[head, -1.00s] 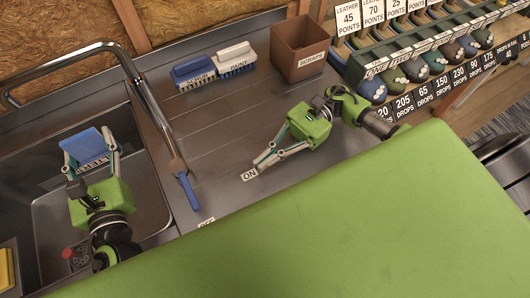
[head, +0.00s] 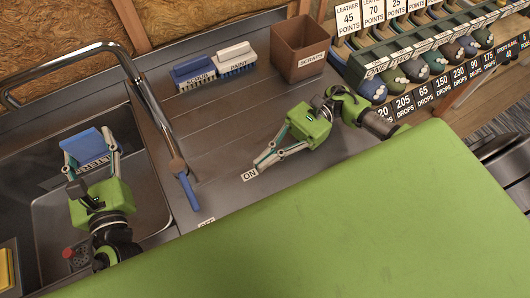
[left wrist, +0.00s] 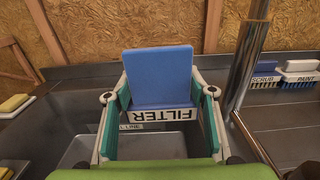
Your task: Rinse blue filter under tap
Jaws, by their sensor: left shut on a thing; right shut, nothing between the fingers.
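The blue filter (head: 85,147), with a white strip lettered FILTER, is held upright over the metal sink basin (head: 155,205). My left gripper (head: 92,168) is shut on it; the filter also shows between the fingers in the left wrist view (left wrist: 160,75). The tap's metal spout (head: 100,46) arches over from the counter, its open end off toward the far left. The tap's blue-handled lever (head: 187,191) lies on the counter between the ON label (head: 249,175) and the sink. My right gripper (head: 258,168) is shut and empty at the ON label.
A blue scrub brush (head: 194,73) and a white paint brush (head: 236,60) stand at the back of the counter beside a brown scraps bin (head: 299,48). A yellow sponge (head: 5,270) is at lower left.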

